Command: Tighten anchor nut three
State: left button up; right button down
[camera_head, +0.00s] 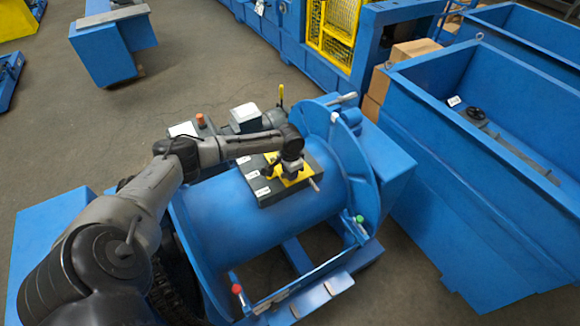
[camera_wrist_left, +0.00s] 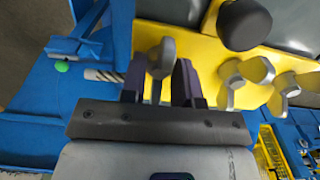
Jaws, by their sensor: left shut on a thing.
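My left gripper (camera_head: 290,165) is over the yellow plate (camera_head: 298,181) on the dark box on top of the blue drum. In the left wrist view the gripper's fingers (camera_wrist_left: 160,80) close on a rounded grey metal piece, the gripped nut (camera_wrist_left: 161,55), over the yellow plate (camera_wrist_left: 200,55). I cannot read which anchor nut it is. Two similar wing-shaped metal nuts, one nearer (camera_wrist_left: 246,80) and one farther right (camera_wrist_left: 291,86), stand beside it, apart from the fingers. The nut's lower part is hidden by the gripper. My right gripper is not in view.
A black knob (camera_wrist_left: 244,24) stands close to the fingers. A ribbed metal rod (camera_wrist_left: 103,75) lies just left of them; a blue flange (camera_head: 352,165) rises right of the box. Blue open bins (camera_head: 455,190) stand at the right.

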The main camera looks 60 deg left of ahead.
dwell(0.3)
pick_arm(q)
jog(key=o, duration=0.6)
jog(key=shift+r, duration=0.1)
jog(key=shift+r+p, duration=1.1)
jog(key=shift+r, duration=5.75)
